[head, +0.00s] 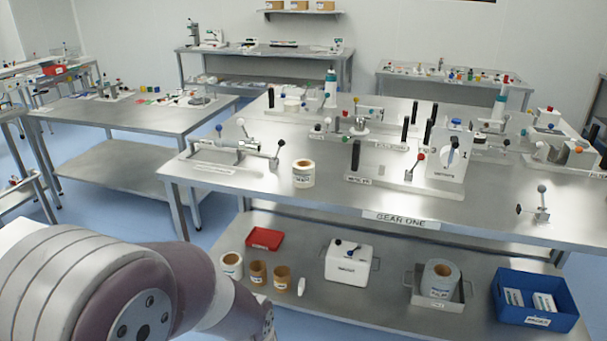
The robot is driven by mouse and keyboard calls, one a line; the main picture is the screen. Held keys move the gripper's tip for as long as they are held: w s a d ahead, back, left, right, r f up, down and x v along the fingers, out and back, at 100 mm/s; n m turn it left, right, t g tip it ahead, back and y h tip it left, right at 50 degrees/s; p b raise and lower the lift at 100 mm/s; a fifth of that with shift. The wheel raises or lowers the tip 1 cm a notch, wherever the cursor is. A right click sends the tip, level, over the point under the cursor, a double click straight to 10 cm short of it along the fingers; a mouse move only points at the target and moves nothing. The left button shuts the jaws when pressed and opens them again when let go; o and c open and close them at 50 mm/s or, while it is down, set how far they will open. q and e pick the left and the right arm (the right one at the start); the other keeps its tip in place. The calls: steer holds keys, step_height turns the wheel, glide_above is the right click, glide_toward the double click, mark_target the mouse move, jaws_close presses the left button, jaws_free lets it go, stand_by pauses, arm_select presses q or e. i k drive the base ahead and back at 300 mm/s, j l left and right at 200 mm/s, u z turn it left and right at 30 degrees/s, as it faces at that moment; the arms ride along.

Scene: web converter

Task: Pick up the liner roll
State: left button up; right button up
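Several rolls show in the head view, and their labels are too small to tell for sure which is the liner roll. A cream roll (303,174) with a label stands upright on the table top near its front edge. A white roll (231,265) stands on the lower shelf at the left. A larger grey roll (440,281) stands upright in a metal tray (415,293) on the lower shelf. Part of my own arm fills the lower left. Neither of my grippers shows.
The steel table (250,185) labelled GEAR ONE carries fixtures with levers and black posts. Its lower shelf (345,308) holds two brown rolls (269,275), a red tray (264,238), a white box (347,264) and a blue bin (538,301). A side table (125,115) stands left.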

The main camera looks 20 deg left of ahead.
mark_target(302, 169)
steer(key=i+j+z, duration=0.15)
steer(key=i+j, duration=0.25)
steer(key=i, duration=0.25)
steer(key=i+j+z, duration=0.1)
steer(key=i+j, duration=0.35)
steer(key=i, duration=0.2)
